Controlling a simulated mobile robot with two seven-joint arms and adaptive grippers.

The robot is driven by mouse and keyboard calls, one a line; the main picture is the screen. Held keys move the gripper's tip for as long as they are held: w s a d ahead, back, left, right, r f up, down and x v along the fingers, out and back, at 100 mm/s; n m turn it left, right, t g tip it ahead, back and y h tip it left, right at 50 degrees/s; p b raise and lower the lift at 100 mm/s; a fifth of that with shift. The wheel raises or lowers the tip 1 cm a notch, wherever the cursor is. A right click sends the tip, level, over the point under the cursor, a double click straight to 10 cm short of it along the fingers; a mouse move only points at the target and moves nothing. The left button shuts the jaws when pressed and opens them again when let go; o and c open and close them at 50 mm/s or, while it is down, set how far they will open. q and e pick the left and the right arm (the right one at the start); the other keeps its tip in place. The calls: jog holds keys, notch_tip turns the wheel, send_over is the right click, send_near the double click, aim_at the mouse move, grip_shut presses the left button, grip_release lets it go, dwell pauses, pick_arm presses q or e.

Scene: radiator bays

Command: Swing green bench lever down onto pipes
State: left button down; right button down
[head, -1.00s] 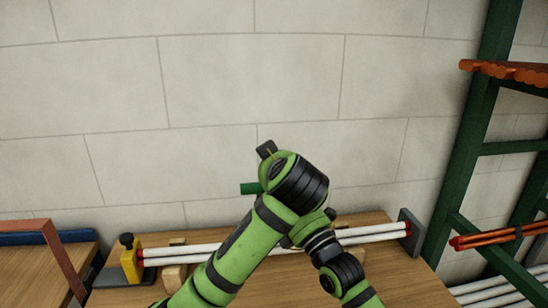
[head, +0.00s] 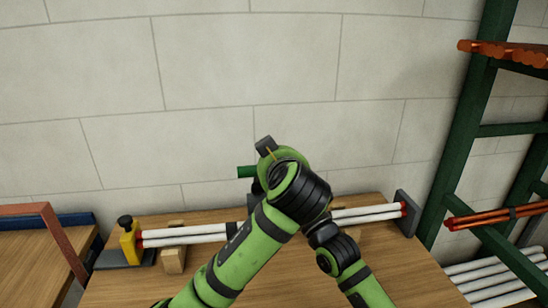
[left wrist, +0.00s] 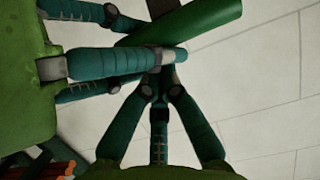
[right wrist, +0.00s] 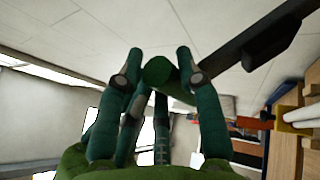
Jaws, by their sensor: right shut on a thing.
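The green lever handle (head: 247,172) shows at the wall side of the bench in the head view, with a short dark piece (head: 265,146) near it. My green arms hide the rest of the lever and both grippers there. In the right wrist view my right gripper (right wrist: 158,65) is shut on the handle (right wrist: 161,72), and a dark bar (right wrist: 255,48) runs off to the upper right. In the left wrist view my left gripper (left wrist: 162,76) has its fingers drawn together, with nothing seen between them, just below the handle (left wrist: 205,22). White pipes (head: 185,233) lie across the bench, below the handle in the picture.
A yellow clamp (head: 129,245) with a black knob stands at the pipes' left end, a grey plate (head: 407,212) at their right end. Wooden blocks (head: 172,261) support the pipes. A green rack (head: 465,130) stands at right; a stone wall (head: 230,80) is behind.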

jog(key=c, duration=0.8)
grip_release()
jog(key=shift+w+d+r, duration=0.15)
jog(key=shift+d+r, duration=0.05)
jog(key=shift+r, duration=0.1)
jog(key=shift+w+a, duration=0.1)
jog(key=shift+a, duration=0.05)
jog(key=shift+f, duration=0.1)
